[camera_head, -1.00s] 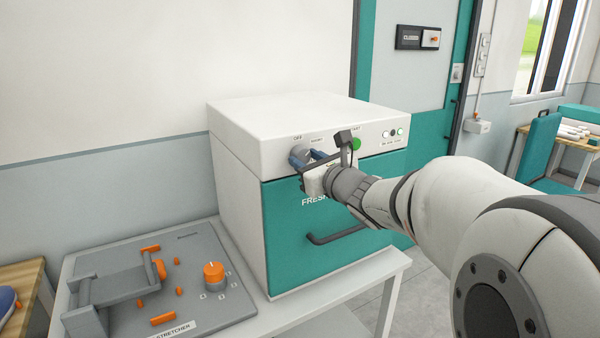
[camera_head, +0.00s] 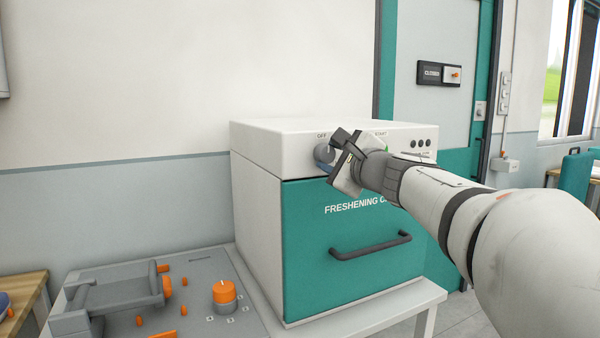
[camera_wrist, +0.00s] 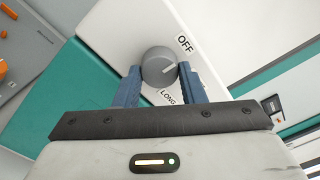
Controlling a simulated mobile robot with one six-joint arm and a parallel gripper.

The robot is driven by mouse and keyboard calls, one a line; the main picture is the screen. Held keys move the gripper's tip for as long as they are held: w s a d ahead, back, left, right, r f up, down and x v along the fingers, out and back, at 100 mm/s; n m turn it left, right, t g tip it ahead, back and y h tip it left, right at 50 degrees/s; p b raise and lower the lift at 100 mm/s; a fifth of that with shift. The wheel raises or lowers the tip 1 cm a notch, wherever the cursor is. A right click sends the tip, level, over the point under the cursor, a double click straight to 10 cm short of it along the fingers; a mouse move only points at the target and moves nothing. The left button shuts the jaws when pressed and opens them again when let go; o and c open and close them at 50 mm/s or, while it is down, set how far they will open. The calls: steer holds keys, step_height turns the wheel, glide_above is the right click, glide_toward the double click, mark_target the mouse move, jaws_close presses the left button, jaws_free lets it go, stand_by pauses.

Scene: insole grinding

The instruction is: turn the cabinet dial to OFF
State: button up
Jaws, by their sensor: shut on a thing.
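The freshening cabinet (camera_head: 263,210) is a white box with a teal front, standing on a table. Its grey dial (camera_head: 324,153) is at the left of the white top panel, partly covered by my gripper in the head view. In the wrist view the dial (camera_wrist: 158,68) shows whole between my two blue fingers, which touch its sides. The OFF label (camera_wrist: 185,44) is at the dial's upper right, and a LONG label (camera_wrist: 168,97) is just below it. The dial's pale pointer line lies toward the right, near the OFF side. My gripper (camera_wrist: 158,80) is shut on the dial.
A dark door handle (camera_head: 370,246) sticks out from the cabinet front below my arm. A grey stretcher unit (camera_head: 195,290) with an orange knob (camera_head: 224,293) stands at the left. A CLOSED sign (camera_head: 438,73) hangs on the teal door behind.

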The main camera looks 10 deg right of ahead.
steer(key=shift+f+n+b, duration=0.1)
steer(key=shift+n+b, duration=0.3)
steer(key=shift+n, duration=0.1)
steer(key=o, duration=1)
steer(key=v, duration=0.7)
steer(key=shift+s+d, duration=0.1)
steer(key=shift+s, duration=0.25)
